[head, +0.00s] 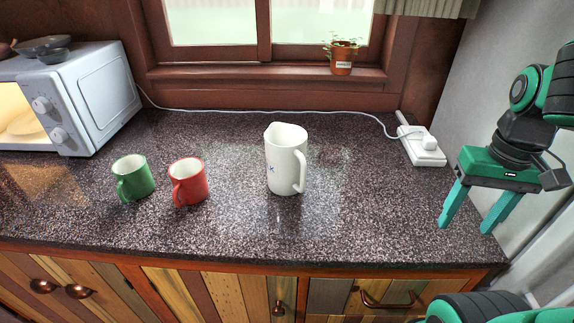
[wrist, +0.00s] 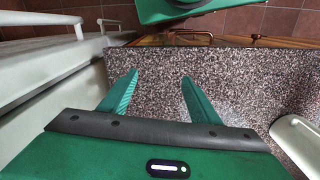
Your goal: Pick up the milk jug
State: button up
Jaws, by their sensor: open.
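The white milk jug (head: 284,160) stands upright on the speckled countertop, in the middle of the head view. Its handle is on its right side and its spout is at the upper left. In the wrist view, a white rounded piece that looks like part of the jug (wrist: 300,140) shows at the right edge, cut off by the frame. My gripper (head: 466,224) is open and empty, to the right of the jug above the right end of the counter. In the wrist view its two green fingers (wrist: 158,82) are apart over the bare countertop.
A red mug (head: 190,186) and a green mug (head: 134,180) stand left of the jug on the countertop (head: 225,235). A microwave (head: 100,90) is at the left. A white power strip (head: 421,150) with a cable lies at the back right. A potted plant (head: 341,62) sits on the windowsill.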

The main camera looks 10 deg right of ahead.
jog(key=w+a+r+n, duration=0.4)
jog(key=w+a+n, duration=0.3)
jog(key=w+a+r+n, duration=0.3)
jog(key=w+a+n, duration=0.4)
jog(key=w, duration=0.1)
jog(key=n, duration=1.2)
send_over(299, 187)
jog(key=a, duration=0.1)
notch_tip(299, 187, down, 4)
jog(key=r, duration=0.1)
jog(key=shift+d+f, duration=0.2)
jog(key=shift+f, duration=0.75)
jog(key=shift+d+f, duration=0.15)
jog(key=shift+f, duration=0.85)
jog(key=shift+d+f, duration=0.2)
jog(key=shift+f, duration=0.75)
grip_shut()
